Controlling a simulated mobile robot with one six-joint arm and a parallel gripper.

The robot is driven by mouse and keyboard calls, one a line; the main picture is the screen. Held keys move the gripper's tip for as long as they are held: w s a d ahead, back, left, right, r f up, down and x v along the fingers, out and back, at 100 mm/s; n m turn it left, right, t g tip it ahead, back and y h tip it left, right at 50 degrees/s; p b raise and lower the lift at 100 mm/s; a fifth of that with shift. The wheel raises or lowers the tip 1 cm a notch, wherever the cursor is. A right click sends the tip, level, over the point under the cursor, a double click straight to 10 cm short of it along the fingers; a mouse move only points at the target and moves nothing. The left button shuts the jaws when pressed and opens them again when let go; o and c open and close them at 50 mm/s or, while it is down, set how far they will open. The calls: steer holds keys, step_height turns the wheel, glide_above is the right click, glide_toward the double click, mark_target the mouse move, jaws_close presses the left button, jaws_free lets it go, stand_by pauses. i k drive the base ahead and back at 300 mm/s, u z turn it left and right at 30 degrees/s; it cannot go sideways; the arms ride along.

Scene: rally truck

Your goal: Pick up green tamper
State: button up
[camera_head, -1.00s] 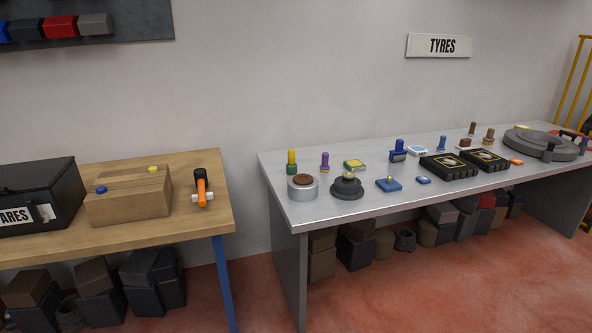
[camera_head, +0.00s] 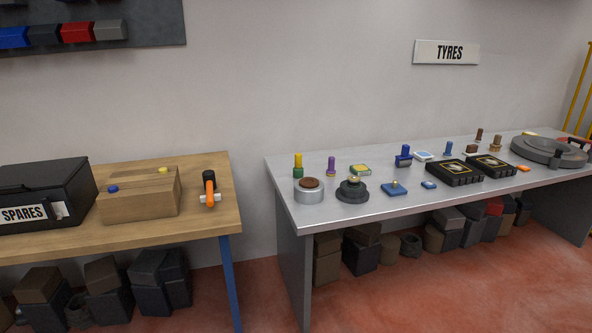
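An upright tamper with a yellow handle and a green base (camera_head: 298,166) stands near the back left of the grey metal table (camera_head: 310,218). It is just behind a silver cylinder with a brown top (camera_head: 309,191), which stands close to it. No other upright tamper on the table looks green. My gripper is not in view.
To its right are a purple tamper (camera_head: 331,166), a green-and-yellow block (camera_head: 360,170) and a dark round base (camera_head: 352,190). Blue tools and black boxes (camera_head: 454,171) lie farther right. A wooden table (camera_head: 215,220) stands left, across a gap.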

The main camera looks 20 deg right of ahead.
mark_target(298, 171)
steer(key=z, duration=1.85)
steer(key=k, duration=0.1)
steer(key=u, duration=3.3)
steer(key=i, duration=0.75)
steer(key=z, duration=2.6)
steer(key=i, duration=0.1)
steer(key=u, duration=1.2)
